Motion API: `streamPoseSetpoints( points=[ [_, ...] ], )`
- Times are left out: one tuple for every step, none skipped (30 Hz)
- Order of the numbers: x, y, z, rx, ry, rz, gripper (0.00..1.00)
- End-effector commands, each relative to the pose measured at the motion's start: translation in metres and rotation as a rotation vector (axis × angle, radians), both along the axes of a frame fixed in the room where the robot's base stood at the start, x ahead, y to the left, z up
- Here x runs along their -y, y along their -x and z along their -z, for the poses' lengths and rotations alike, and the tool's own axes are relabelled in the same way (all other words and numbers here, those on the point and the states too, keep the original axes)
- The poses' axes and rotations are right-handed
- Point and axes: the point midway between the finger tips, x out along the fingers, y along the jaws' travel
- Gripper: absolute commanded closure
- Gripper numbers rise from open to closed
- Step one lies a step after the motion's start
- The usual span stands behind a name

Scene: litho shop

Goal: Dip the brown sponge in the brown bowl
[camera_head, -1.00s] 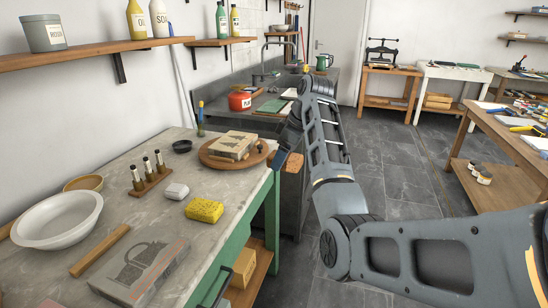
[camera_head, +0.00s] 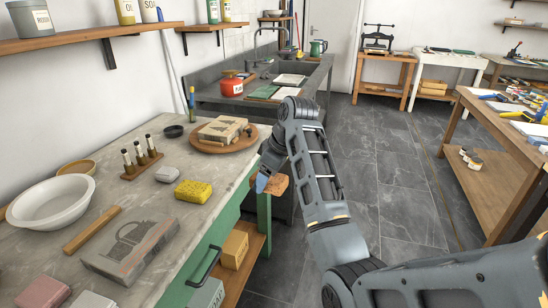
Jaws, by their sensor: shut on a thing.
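A brown-rimmed bowl (camera_head: 78,168) stands at the left of the stone counter, partly hidden behind a white basin (camera_head: 52,204). My gripper (camera_head: 262,184) is beyond the counter's right edge, far from the bowl. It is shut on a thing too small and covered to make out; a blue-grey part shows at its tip. No plainly brown sponge shows. A yellow sponge (camera_head: 193,191) and a whitish block (camera_head: 167,174) lie on the counter. A reddish-brown block (camera_head: 43,292) lies at the lower left; I cannot tell whether it is a sponge.
A wooden stick (camera_head: 91,230) and a printed grey slab (camera_head: 132,247) lie at the front of the counter. A rack of small bottles (camera_head: 141,166), a dark dish (camera_head: 172,131) and a round board (camera_head: 207,147) with blocks stand behind. A shelf (camera_head: 95,37) hangs above.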

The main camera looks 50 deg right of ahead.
Motion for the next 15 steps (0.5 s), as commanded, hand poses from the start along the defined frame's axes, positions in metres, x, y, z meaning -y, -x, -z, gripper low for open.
streamPoseSetpoints(
  points=[
    [-0.015,0.005,0.011,-0.004,-0.001,0.004,0.55],
    [-0.026,0.007,0.019,-0.006,-0.001,0.01,0.55],
    [-0.039,0.011,0.029,-0.007,-0.001,0.02,0.55],
    [-0.051,0.014,0.037,-0.007,-0.001,0.027,0.55],
    [-0.064,0.018,0.046,-0.009,0.0,0.037,0.55],
    [-0.081,0.022,0.058,-0.01,0.0,0.05,0.55],
    [-0.094,0.026,0.067,-0.008,-0.001,0.061,0.55],
    [-0.107,0.029,0.076,-0.009,0.0,0.071,0.55],
    [-0.124,0.033,0.088,-0.008,0.0,0.086,0.55],
    [-0.137,0.036,0.097,-0.008,0.0,0.096,0.55],
    [-0.148,0.039,0.104,-0.009,0.0,0.105,0.55],
    [-0.162,0.043,0.114,-0.008,-0.001,0.118,0.55],
    [-0.17,0.044,0.12,-0.006,0.0,0.126,0.55],
    [-0.179,0.046,0.126,-0.006,0.001,0.135,0.55],
    [-0.189,0.049,0.133,-0.005,0.0,0.144,0.55]
  ],
)
